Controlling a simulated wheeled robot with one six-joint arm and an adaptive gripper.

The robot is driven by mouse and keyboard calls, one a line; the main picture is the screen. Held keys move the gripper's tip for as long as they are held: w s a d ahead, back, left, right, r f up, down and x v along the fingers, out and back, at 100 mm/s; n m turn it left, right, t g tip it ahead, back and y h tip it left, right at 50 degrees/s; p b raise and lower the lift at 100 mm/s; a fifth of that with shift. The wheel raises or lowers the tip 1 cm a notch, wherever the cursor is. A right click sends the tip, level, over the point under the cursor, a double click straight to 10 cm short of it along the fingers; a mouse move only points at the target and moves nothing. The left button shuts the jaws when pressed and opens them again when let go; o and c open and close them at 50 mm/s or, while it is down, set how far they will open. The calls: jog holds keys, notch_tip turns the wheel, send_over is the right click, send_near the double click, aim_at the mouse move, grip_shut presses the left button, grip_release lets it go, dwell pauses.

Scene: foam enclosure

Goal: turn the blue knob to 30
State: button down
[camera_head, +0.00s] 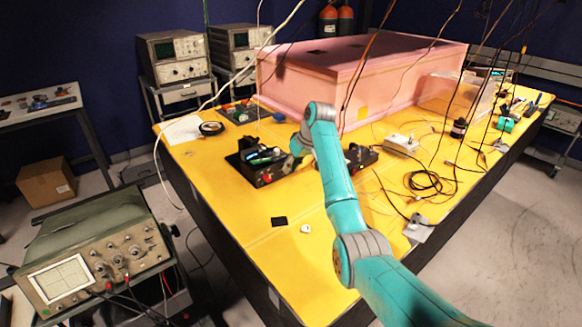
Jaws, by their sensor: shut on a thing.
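A black device box (246,172) stands on the yellow table, with a red part on its front and small coloured parts on top. My teal arm reaches over the table from the lower right and bends down at its far end. My gripper (285,161) is small and dark here, at the right side of the box. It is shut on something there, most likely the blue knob. The knob itself is hidden or too small to make out, so its setting cannot be read.
A second black device (360,156) with a red part is just right of my arm. A pink foam block (400,85) fills the table's back. Cables and a white box (401,144) lie at right. An oscilloscope (95,255) stands at lower left. The table's front left is mostly clear.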

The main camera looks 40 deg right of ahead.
dwell(0.3)
jog(key=c, duration=1)
grip_release()
jog(key=shift+o, duration=0.2)
jog(key=v, duration=1.2)
jog(key=shift+d, duration=0.2)
jog(key=shift+s, duration=0.1)
